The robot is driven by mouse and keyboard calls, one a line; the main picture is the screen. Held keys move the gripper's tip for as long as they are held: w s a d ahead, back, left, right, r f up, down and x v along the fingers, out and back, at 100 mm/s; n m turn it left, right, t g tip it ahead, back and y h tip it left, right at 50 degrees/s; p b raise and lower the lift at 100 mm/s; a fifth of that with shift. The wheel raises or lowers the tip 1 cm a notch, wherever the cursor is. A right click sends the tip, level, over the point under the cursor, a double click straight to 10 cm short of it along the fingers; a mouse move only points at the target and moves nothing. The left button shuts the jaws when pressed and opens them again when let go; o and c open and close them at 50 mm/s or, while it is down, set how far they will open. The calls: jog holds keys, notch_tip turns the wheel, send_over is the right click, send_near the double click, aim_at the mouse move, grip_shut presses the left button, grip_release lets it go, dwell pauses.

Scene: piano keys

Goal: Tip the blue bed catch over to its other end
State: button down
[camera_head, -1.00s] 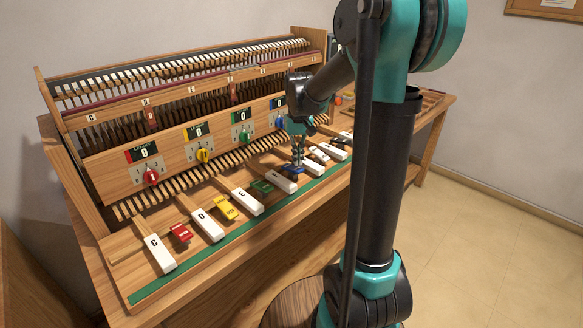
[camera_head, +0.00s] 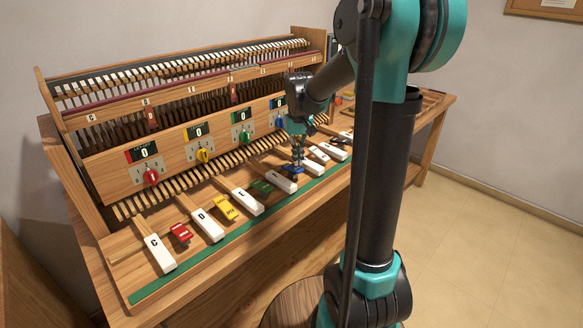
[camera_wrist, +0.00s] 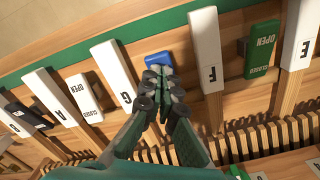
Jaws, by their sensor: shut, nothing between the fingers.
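The blue bed catch (camera_head: 292,170) sits between two white keys on the keybed. In the wrist view its blue end (camera_wrist: 158,58) shows just beyond my fingertips, and the rest is hidden under the fingers. My gripper (camera_head: 298,164) points down at the catch, fingers together and empty. In the wrist view the fingertips (camera_wrist: 158,74) are over or against the catch; I cannot tell whether they touch it. Its lettering is not readable.
White keys G (camera_wrist: 113,75) and F (camera_wrist: 206,50) flank the catch closely. A green catch (camera_wrist: 261,50), a yellow catch (camera_head: 226,207) and a red catch (camera_head: 181,233) lie between other keys. Coloured knobs, such as the red one (camera_head: 151,177), line the panel behind.

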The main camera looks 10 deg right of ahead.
aim_at(298, 169)
jog(key=shift+f, duration=1.2)
dwell(0.8)
jog(key=shift+r, duration=3.5)
jog(key=s+d+f+t, duration=0.2)
jog(key=s+f, duration=0.5)
jog(key=s, duration=0.4)
jog(key=s+d+f+m+t, duration=0.1)
jog(key=s+d+f+t, duration=0.1)
jog(key=s+f, duration=0.5)
jog(key=s, duration=0.4)
jog(key=shift+f, duration=0.3)
